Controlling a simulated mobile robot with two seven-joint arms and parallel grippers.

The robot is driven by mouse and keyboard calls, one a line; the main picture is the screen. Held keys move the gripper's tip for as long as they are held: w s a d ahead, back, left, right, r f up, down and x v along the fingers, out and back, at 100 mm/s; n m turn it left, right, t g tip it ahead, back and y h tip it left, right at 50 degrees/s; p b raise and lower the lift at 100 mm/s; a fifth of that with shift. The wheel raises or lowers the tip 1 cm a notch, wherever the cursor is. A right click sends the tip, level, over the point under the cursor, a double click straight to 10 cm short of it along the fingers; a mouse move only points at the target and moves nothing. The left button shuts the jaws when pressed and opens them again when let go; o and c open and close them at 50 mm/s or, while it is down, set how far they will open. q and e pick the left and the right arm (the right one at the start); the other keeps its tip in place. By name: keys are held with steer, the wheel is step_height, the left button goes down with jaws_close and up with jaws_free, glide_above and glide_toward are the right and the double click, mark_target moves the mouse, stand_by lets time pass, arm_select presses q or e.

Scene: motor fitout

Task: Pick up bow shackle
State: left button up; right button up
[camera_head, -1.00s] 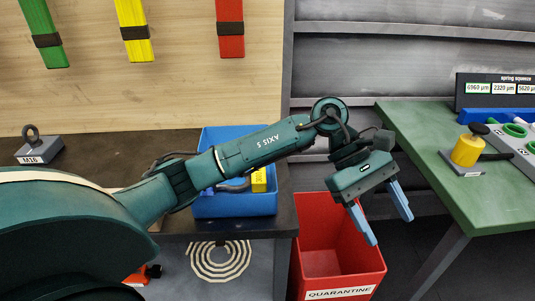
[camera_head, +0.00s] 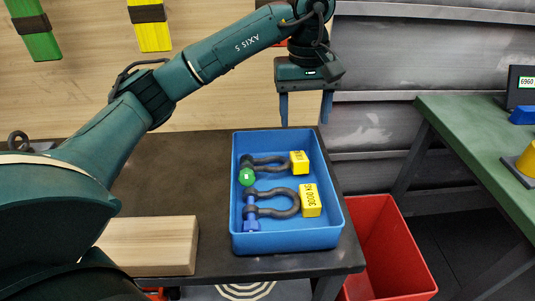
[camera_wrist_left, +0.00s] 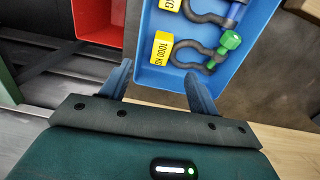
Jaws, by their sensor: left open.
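Two dark bow shackles lie in a blue tray (camera_head: 338,236) on the dark bench. The far bow shackle (camera_head: 268,163) has a green pin end and a yellow tag (camera_head: 299,161), which reads 1000 KG in the left wrist view (camera_wrist_left: 162,48). The near bow shackle (camera_head: 284,203) has a blue pin end and a yellow tag (camera_head: 310,200) marked 3000 KG. My left gripper (camera_head: 306,108) is open and empty, above and behind the tray's far edge. In the left wrist view its fingers (camera_wrist_left: 160,88) point toward the tray. My right gripper is out of view.
A red bin (camera_head: 377,235) stands right of the bench, below its top. A pale wooden block (camera_head: 152,246) lies left of the tray. A green table (camera_head: 475,150) stands at the right.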

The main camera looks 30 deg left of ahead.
mark_target(295, 157)
arm_select(q)
steer(key=f, duration=0.5)
steer(key=a+f, duration=0.1)
steer(key=f, duration=0.1)
steer(key=shift+w+f+b, duration=0.1)
steer(key=shift+f+b, duration=0.05)
steer(key=shift+b, duration=0.2)
steer(key=shift+a+f, duration=0.1)
steer(key=shift+f, duration=2.6)
steer(key=shift+c, duration=0.3)
